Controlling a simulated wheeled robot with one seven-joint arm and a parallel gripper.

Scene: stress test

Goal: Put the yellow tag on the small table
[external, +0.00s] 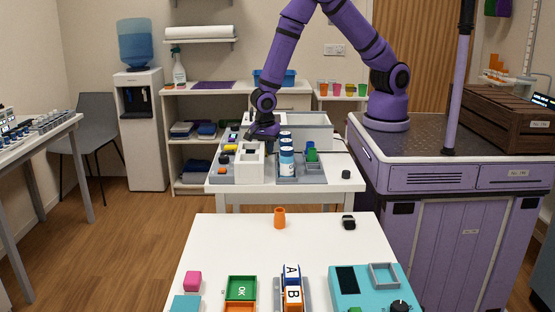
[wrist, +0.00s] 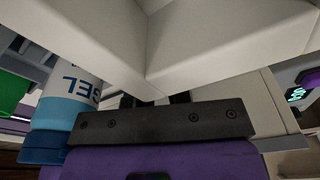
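My gripper (external: 262,134) points down at the back of the white box (external: 250,168) on the farther white table (external: 320,187). In the wrist view its dark palm crosses the bottom, and the white box's corner (wrist: 150,50) fills the top and hides most of the fingers. I cannot tell whether they are open or shut. A small yellow piece (external: 229,147) lies left of the white box; it is too small to tell whether it is the yellow tag. A nearer white table (external: 240,240) stands in front; which table is the small one is not clear.
A blue and white labelled bottle (external: 286,164) stands right beside the white box, and also shows close in the wrist view (wrist: 80,95). A green block (external: 311,155) and a large grey bin (external: 312,130) are close by. An orange cup (external: 279,217) stands on the nearer table.

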